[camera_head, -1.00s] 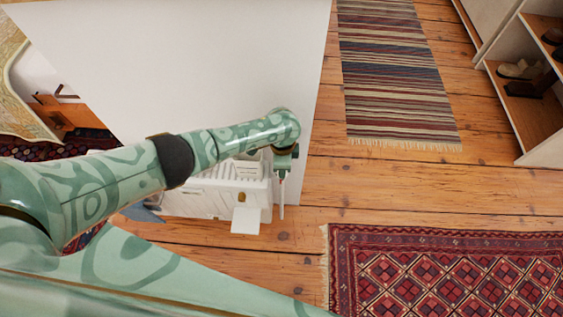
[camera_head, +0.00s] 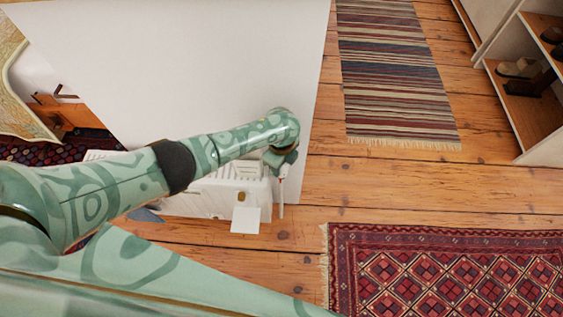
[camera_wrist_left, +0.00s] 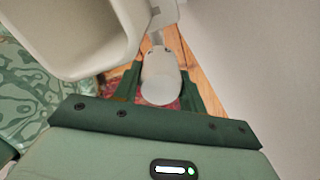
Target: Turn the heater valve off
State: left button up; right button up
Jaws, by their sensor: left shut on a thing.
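The white heater (camera_head: 215,195) stands low against the white wall, partly hidden behind my left arm. Its white valve knob (camera_wrist_left: 160,77) shows in the left wrist view between the two dark green fingers of my left gripper (camera_wrist_left: 160,90). The gripper is shut on the knob, with one finger on each side. In the head view my left gripper (camera_head: 281,165) is at the heater's right end, above a thin pale pipe (camera_head: 281,195). The knob is hard to make out there. My right gripper is not in view.
A white panel (camera_head: 246,220) juts out at the heater's front. A red patterned rug (camera_head: 440,270) lies at the lower right, and a striped runner (camera_head: 395,70) lies further back. A shoe shelf (camera_head: 535,110) stands at the right. Bare wooden floor lies between them.

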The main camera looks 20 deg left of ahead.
pick_arm(q)
jog(key=shift+d, duration=0.15)
jog(key=o, duration=1)
jog(key=shift+c, duration=0.2)
notch_tip(320, 180, up, 16)
jog(key=p, duration=1)
jog(key=shift+r, duration=0.15)
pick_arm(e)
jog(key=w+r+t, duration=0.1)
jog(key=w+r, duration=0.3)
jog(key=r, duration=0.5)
